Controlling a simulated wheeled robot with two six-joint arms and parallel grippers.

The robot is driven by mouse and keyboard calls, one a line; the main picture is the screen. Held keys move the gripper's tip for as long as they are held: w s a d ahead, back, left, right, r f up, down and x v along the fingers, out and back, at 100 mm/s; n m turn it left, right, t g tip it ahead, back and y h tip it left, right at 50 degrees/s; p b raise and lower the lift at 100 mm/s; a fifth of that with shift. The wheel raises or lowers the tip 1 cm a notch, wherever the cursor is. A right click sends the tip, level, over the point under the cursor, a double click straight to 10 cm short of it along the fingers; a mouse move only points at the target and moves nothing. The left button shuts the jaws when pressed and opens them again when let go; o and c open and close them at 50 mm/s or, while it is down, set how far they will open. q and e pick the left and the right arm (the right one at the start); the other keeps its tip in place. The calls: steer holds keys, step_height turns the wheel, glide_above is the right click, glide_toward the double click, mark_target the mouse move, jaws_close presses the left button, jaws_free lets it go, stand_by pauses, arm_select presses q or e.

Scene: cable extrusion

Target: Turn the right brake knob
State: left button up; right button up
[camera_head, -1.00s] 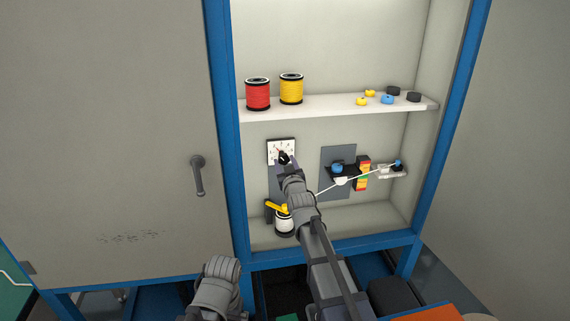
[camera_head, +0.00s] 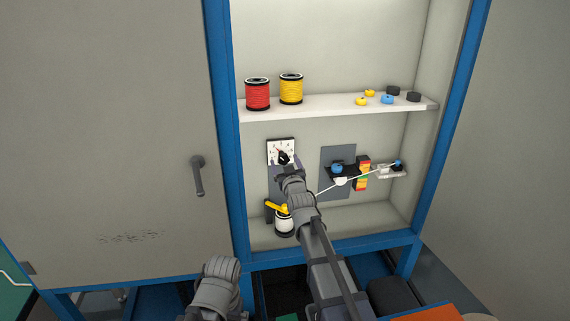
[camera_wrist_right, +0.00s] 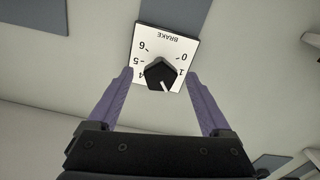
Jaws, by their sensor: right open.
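The brake dial is a white plate (camera_head: 288,145) marked BRAKE on the back wall, with a black knob (camera_head: 283,158) at its middle. In the right wrist view the knob (camera_wrist_right: 160,74) has a white pointer mark aimed toward the bottom of the picture, between the 1 and the 4; the numbers between are hidden. My right gripper (camera_head: 284,164) is at the dial. In the right wrist view its purple fingers (camera_wrist_right: 159,76) are open, one on each side of the knob, with visible gaps. Of my left arm only a link shows; its gripper is out of view.
A shelf (camera_head: 330,109) above holds a red spool (camera_head: 257,94), a yellow spool (camera_head: 291,89) and several small rings. Below the dial is a white spool (camera_head: 284,224) with a yellow piece. A white line runs right to a bracket (camera_head: 392,171). The cabinet door (camera_head: 110,150) stands left.

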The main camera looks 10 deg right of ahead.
steer(key=s, duration=0.7)
steer(key=shift+s, duration=0.4)
